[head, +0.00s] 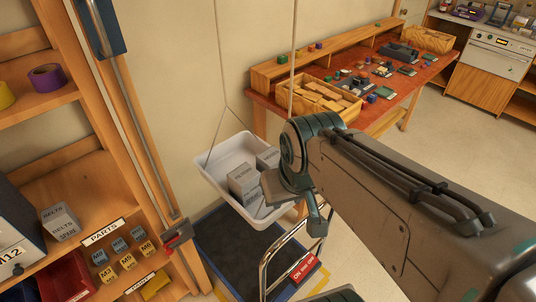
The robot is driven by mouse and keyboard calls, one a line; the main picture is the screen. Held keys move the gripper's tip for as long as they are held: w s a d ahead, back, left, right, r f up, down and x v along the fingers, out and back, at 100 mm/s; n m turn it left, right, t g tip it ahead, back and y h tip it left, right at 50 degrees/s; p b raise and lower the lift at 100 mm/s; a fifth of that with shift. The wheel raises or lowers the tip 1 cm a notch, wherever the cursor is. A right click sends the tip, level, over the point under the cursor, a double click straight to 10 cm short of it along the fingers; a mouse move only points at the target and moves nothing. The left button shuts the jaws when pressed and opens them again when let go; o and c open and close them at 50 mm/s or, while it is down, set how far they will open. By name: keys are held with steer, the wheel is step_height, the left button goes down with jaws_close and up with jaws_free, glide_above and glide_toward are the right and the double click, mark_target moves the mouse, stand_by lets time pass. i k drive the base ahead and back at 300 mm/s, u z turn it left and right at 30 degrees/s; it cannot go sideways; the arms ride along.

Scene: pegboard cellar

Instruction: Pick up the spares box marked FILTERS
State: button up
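A white tray (212,171) hangs on thin cords in the middle of the head view. Several grey boxes lie in it. The front grey box (243,181) has small dark lettering that may read FILTERS, but I cannot read it surely. Another grey box (268,158) stands behind it, also with lettering too small to read. A further grey box (262,206) lies partly hidden in front. My gripper (298,203) is over the right side of the tray, partly hidden by my own arm. Whether its fingers are open, or touch a box, does not show.
Below the tray is a dark blue platform (225,262) with a metal rail (266,262). A red-topped workbench (395,97) stands behind.

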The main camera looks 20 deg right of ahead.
mark_target(243, 186)
steer(key=z, duration=0.05)
steer(key=k, duration=0.5)
steer(key=u, duration=2)
steer(key=i, duration=1.1)
steer(key=z, duration=2.35)
